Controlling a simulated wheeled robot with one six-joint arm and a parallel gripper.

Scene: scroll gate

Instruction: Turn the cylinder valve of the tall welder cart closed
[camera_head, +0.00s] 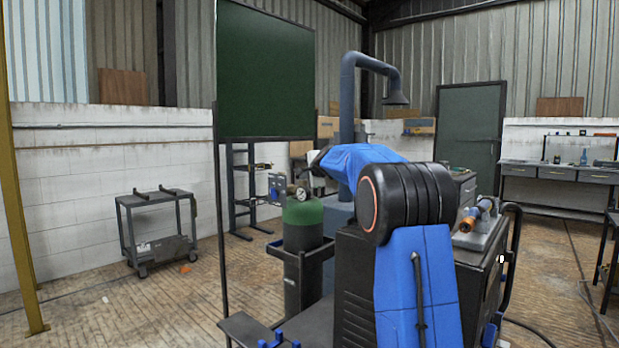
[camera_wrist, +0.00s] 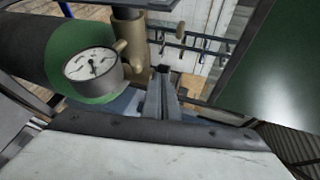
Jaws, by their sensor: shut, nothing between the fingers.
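The welder cart (camera_head: 345,285) stands in front of me, dark and boxy, partly hidden by my blue arm. It carries an upright gas cylinder (camera_head: 303,245) with a green shoulder. A round white-faced gauge (camera_wrist: 92,65) shows close up in the wrist view, against the green. A brass valve body (camera_wrist: 131,38) stands beside the gauge. The valve's handwheel is not clearly visible. My gripper (camera_wrist: 163,78) is shut and empty, its fingertips just right of the brass part. I cannot tell whether they touch it. In the head view the gripper is not clearly distinguishable near the cylinder top.
A dark green screen (camera_head: 265,75) on thin posts stands left of the cylinder. A low grey trolley (camera_head: 158,232) stands by the left wall. A blue-grey extraction duct (camera_head: 348,100) rises behind my arm. A workbench (camera_head: 560,172) is at the far right. Floor at left is mostly clear.

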